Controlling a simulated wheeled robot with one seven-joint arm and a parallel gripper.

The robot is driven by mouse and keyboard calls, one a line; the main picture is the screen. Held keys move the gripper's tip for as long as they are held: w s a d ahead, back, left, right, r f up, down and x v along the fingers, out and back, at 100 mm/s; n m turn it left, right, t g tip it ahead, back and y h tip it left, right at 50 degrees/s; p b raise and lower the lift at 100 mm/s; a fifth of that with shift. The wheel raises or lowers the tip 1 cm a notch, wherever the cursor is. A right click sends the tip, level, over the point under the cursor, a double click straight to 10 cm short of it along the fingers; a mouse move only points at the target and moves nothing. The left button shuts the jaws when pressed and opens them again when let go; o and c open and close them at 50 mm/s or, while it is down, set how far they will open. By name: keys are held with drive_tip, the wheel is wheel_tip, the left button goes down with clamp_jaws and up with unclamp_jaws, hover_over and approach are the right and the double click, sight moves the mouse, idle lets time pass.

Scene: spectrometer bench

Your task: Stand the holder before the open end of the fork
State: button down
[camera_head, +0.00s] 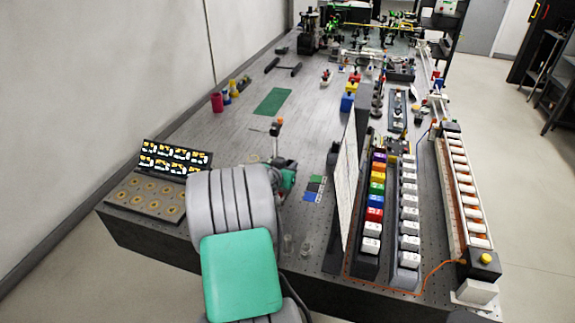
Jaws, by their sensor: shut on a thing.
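My arm reaches forward from the bottom of the view, and its end, my gripper (276,160), is over the middle-left of the bench. It is shut on a slim upright holder with an orange top (278,123). The jaws and the holder's lower part are mostly hidden by my wrist, so I cannot tell whether its foot touches the bench. A small thin dark piece (258,130), possibly the fork, lies flat just left of the holder. It is too small to tell which way its open end faces.
A green mat (272,101) lies beyond the gripper. Pink, blue and yellow pots (217,102) stand at the left edge. A tray of round discs (146,196) is front left. A tall white panel (347,180) and rows of coloured blocks (376,190) stand to the right.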

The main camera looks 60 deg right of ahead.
drive_tip(key=c, duration=1.2)
unclamp_jaws()
drive_tip(key=shift+c, duration=0.2)
drive_tip(key=shift+r, duration=0.1)
